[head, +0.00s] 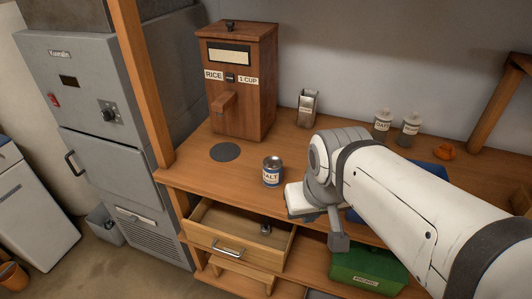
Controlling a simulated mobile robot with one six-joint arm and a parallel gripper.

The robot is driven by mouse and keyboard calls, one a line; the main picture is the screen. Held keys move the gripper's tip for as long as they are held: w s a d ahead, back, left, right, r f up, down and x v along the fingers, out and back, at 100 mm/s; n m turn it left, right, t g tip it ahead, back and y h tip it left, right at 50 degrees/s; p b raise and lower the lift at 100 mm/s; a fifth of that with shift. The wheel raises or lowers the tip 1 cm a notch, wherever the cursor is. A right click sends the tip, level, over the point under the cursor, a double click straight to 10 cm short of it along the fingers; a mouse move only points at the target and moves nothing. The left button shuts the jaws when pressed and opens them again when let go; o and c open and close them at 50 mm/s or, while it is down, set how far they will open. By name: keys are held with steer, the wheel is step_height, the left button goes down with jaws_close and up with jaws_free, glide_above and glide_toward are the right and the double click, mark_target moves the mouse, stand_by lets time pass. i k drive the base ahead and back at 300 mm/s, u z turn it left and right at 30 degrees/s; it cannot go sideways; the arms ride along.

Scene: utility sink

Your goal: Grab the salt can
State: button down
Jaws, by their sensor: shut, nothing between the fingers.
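The salt can (272,174) is a small blue and white cylinder with a metal top, labelled "SALT". It stands upright on the wooden counter, near its front edge, in the middle of the head view. My gripper (339,243) is to the right of the can and lower in the picture, apart from it. It points down in front of the counter edge, shut and empty. My arm comes in from the lower right and covers part of the counter to the right of the can.
A wooden rice dispenser (238,85) stands behind the can, with a dark round disc (225,152) before it. An open drawer (238,240) juts out below. A green box (366,270) sits below.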

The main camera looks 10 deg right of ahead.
mark_target(272, 165)
steer(key=z, duration=2)
steer(key=k, duration=1.35)
steer(key=u, duration=1.5)
steer(key=i, duration=1.5)
